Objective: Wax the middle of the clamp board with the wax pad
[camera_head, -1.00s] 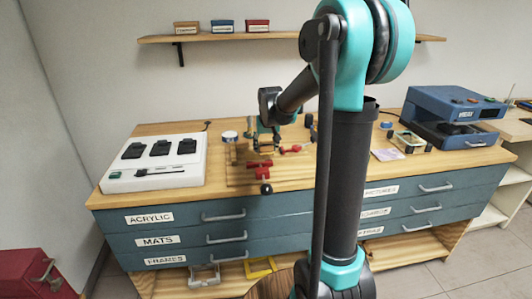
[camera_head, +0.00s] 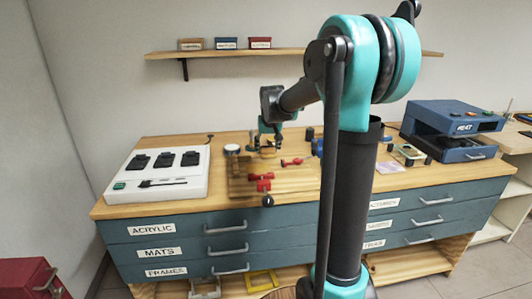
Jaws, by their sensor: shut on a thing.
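The clamp board (camera_head: 293,181) is a wooden board lying flat on the workbench, with red clamps (camera_head: 263,182) at its front left edge and another red clamp part (camera_head: 291,162) towards its back. My gripper (camera_head: 268,142) is over the back left part of the board. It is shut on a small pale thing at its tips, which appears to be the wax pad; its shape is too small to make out. I cannot tell whether it touches the board. My arm column hides the board's right end.
A white tray (camera_head: 190,185) with black items lies left on the wooden workbench (camera_head: 120,206). A round white-topped tin (camera_head: 232,149) is left of my gripper. A blue heat press (camera_head: 449,129) stands right. A wall shelf (camera_head: 290,54) holds three small boxes. A red case (camera_head: 30,279) is at lower left.

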